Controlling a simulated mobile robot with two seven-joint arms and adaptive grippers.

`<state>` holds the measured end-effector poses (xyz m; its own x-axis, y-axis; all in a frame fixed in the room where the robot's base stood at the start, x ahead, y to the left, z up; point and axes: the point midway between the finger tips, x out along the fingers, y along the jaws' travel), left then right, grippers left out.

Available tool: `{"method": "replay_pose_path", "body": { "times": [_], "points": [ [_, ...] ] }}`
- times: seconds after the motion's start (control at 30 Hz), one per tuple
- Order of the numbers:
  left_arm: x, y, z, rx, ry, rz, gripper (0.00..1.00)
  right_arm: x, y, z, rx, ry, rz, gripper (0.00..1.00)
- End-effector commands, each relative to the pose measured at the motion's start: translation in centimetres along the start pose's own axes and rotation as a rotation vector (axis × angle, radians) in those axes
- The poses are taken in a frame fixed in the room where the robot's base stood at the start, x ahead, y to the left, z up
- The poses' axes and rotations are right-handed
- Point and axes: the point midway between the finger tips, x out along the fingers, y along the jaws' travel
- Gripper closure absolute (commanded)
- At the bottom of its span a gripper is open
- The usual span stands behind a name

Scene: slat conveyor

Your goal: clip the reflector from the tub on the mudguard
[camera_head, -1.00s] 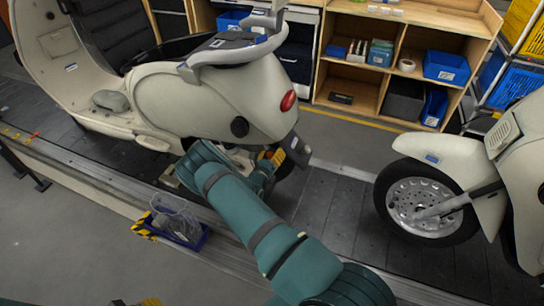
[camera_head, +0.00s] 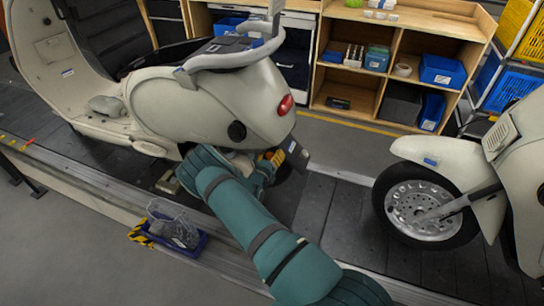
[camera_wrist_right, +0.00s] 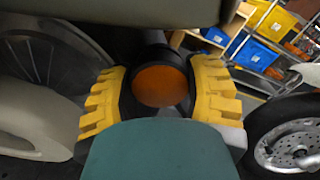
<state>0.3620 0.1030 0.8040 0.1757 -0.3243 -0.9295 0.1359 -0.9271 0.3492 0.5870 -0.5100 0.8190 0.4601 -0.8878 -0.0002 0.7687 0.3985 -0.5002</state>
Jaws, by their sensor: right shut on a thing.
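My right gripper (camera_head: 272,160) is by the rear underside of the cream scooter (camera_head: 205,95), beside its dark mudguard (camera_head: 296,155). In the right wrist view, its yellow fingers (camera_wrist_right: 160,95) stand on both sides of a round orange reflector (camera_wrist_right: 160,86) in a dark mount and are shut on it. Whether the reflector touches the mudguard cannot be told. The blue tub (camera_head: 158,238) lies low at the left, holding a clear bag. My left gripper is out of view.
A second cream scooter's front wheel (camera_head: 425,208) stands at the right on the dark slat conveyor (camera_head: 325,220). Wooden shelves (camera_head: 320,90) with blue bins stand behind. The conveyor between the two scooters is clear.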

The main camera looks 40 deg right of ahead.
Motion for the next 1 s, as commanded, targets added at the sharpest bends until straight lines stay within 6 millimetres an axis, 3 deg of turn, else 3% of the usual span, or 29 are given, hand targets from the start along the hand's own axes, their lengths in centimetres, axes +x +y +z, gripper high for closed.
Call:
{"method": "replay_pose_path", "body": {
  "times": [0.93, 0.97, 1.0],
  "points": [
    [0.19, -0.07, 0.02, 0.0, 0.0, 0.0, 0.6, 0.45, 0.0, 0.03, 0.001, -0.001, 0.0, 0.73],
    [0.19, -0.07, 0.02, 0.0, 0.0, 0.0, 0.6, 0.46, -0.01, 0.04, 0.001, -0.001, 0.0, 0.39],
    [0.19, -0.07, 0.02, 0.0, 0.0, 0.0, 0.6, 0.46, -0.01, 0.04, 0.001, -0.001, 0.0, 0.25]
  ]
}}
